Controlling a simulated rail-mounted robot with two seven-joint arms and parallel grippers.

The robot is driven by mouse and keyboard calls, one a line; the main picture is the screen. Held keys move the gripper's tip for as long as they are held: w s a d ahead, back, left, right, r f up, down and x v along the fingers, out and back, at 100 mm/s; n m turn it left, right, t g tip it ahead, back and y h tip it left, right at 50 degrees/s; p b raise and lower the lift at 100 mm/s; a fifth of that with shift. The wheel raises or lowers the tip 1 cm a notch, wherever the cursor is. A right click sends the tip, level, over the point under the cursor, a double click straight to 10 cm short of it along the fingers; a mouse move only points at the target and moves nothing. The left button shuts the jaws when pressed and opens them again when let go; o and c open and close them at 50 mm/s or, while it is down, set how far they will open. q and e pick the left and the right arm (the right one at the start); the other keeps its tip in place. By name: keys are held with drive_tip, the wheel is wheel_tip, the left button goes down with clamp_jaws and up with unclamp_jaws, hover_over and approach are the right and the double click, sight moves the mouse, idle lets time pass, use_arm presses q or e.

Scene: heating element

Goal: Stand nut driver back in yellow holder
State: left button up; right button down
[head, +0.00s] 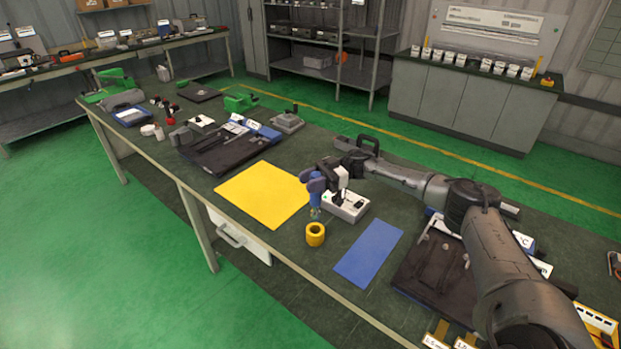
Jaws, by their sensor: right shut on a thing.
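The yellow holder (315,235) is a short ring-shaped cup standing upright on the dark workbench near its front edge. My right gripper (318,188) is shut on the nut driver (315,198), which has a blue handle. The nut driver looks roughly upright, with its lower tip just above the yellow holder. From this angle I cannot tell whether the tip touches the holder or is inside its opening. My left gripper is not in view.
A white and grey box (347,207) stands right behind the holder. A yellow mat (262,195) lies to the left and a blue mat (368,252) to the right. Dark tool trays (215,150) and small tools occupy the bench further left. The bench around the holder's front is clear.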

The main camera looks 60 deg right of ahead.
sight(316, 197)
wheel_tip(316, 197, down, 4)
drive_tip(key=shift+f+b, duration=0.2)
drive_tip(key=shift+b, duration=0.65)
drive_tip(key=shift+p, duration=0.3)
idle(0.4)
drive_tip(key=shift+p, duration=0.3)
idle(0.4)
idle(0.5)
idle(0.4)
drive_tip(key=shift+f, duration=0.15)
idle(0.3)
